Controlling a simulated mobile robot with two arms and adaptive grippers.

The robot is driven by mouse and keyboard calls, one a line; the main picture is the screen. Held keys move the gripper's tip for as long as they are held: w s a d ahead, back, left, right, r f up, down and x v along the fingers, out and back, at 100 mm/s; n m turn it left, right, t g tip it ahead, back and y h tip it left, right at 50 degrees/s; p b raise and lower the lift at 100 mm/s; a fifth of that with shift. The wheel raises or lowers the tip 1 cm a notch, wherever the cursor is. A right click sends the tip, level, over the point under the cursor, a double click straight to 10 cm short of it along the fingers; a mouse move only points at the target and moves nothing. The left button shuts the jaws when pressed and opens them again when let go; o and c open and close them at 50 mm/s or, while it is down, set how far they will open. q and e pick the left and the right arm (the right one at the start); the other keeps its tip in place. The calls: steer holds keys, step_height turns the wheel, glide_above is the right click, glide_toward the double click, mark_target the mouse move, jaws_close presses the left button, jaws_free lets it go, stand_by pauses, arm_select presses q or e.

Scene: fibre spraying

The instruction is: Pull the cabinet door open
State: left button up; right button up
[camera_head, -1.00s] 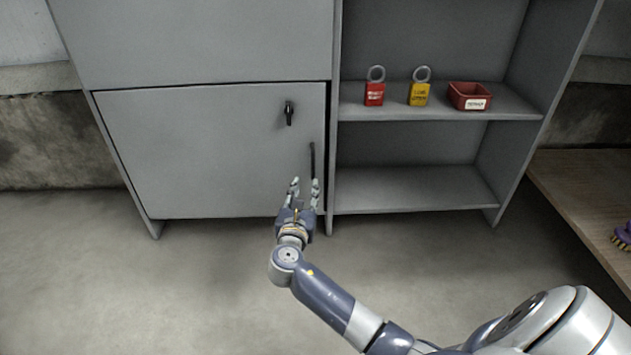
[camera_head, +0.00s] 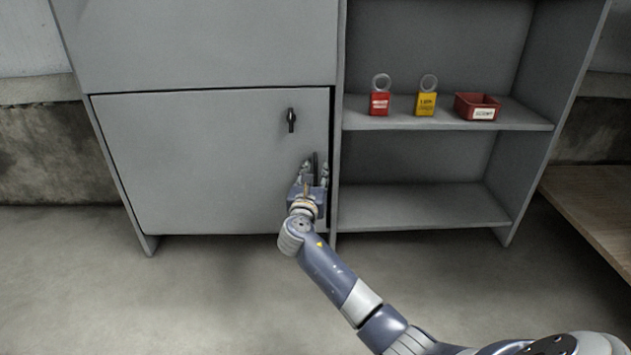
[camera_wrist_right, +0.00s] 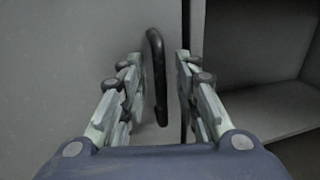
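The grey cabinet door (camera_head: 200,165) is shut flush in its frame in the head view. A black handle (camera_head: 315,160) stands near its right edge, and a black latch knob (camera_head: 291,120) sits above it. My right gripper (camera_head: 314,170) is at the handle, with one finger on either side. In the right wrist view the black handle (camera_wrist_right: 157,70) stands upright between the open fingertips of the gripper (camera_wrist_right: 155,65), with gaps visible on both sides. The handle's lower part is hidden by the gripper in the head view. My left gripper is not in view.
Right of the door is an open shelf (camera_head: 440,122) with a red padlock (camera_head: 379,103), a yellow padlock (camera_head: 426,103) and a red bin (camera_head: 476,106). A wooden bench (camera_head: 590,205) stands at the far right. The floor (camera_head: 180,300) before the door is clear.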

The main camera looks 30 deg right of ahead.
steer(key=shift+w+d, duration=0.2)
jaws_close()
